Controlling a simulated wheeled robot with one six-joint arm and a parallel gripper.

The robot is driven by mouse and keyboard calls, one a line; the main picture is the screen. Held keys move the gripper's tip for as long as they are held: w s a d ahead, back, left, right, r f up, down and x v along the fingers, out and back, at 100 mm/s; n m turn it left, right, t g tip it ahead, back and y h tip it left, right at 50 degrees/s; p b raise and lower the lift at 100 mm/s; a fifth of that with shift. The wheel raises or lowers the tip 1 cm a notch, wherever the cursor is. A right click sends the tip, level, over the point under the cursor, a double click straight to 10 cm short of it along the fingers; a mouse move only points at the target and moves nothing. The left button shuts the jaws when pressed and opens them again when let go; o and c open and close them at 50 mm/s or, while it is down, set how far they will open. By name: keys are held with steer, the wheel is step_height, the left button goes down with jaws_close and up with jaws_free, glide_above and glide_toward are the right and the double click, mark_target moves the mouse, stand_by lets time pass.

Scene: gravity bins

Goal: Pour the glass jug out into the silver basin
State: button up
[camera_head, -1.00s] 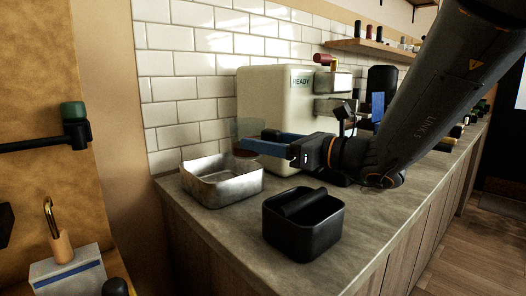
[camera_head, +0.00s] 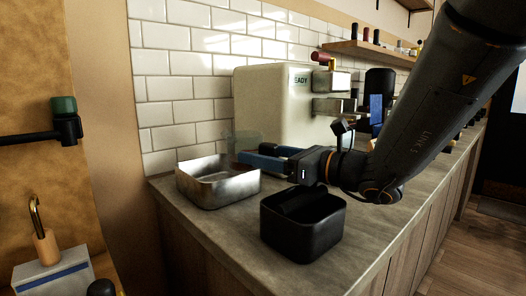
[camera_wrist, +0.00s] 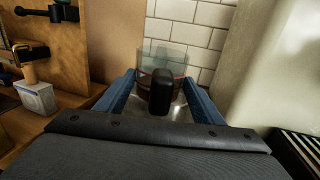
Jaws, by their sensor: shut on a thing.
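In the wrist view the jug (camera_wrist: 163,57) shows reddish-brown contents low inside and a dark handle (camera_wrist: 160,92) toward me. My gripper (camera_head: 247,156) has blue fingers, one on each side of the handle, and is shut on the jug. The silver basin (camera_head: 222,188) is an open rectangular metal pan on the counter. The jug is at the basin's back right rim, above counter height. I cannot tell how far it is tilted.
A black open bin (camera_head: 303,238) stands on the counter (camera_head: 225,234) right of the basin, below my arm. A cream machine (camera_head: 272,100) stands close behind the jug. The tiled wall (camera_head: 180,90) is behind the basin. Bare counter lies in front of the basin.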

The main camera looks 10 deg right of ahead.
mark_target(259, 136)
steer(key=shift+s+r+p, duration=0.1)
steer(key=shift+r+p, duration=0.4)
steer(key=shift+p, duration=0.35)
steer(key=shift+r+h+p, duration=0.2)
steer(key=shift+h+p, duration=0.1)
steer(key=shift+p, duration=0.35)
steer(key=r+g+h+p, duration=0.1)
steer(key=p, duration=0.3)
steer(key=shift+d+r, duration=0.1)
steer(key=shift+r, duration=0.05)
steer(key=shift+r+g+h+p, duration=0.3)
steer(key=shift+g+p, duration=0.1)
steer(key=shift+p, duration=0.85)
steer(key=p, duration=0.3)
steer(key=r+g+h+p, duration=0.1)
steer(key=p, duration=0.1)
steer(key=shift+s+d+r+p, duration=0.15)
steer(key=shift+r+p, duration=0.15)
steer(key=shift+p, duration=0.1)
steer(key=r+g+h+p, duration=0.1)
steer(key=p, duration=0.4)
steer(key=g+h+p, duration=0.1)
steer(key=p, duration=0.4)
steer(key=a+r+g+h+p, duration=0.1)
steer(key=p, duration=0.4)
steer(key=shift+w+r+p, duration=0.3)
steer(key=shift+w+r, duration=0.05)
steer(key=shift+w, duration=0.05)
steer(key=shift+f, duration=0.15)
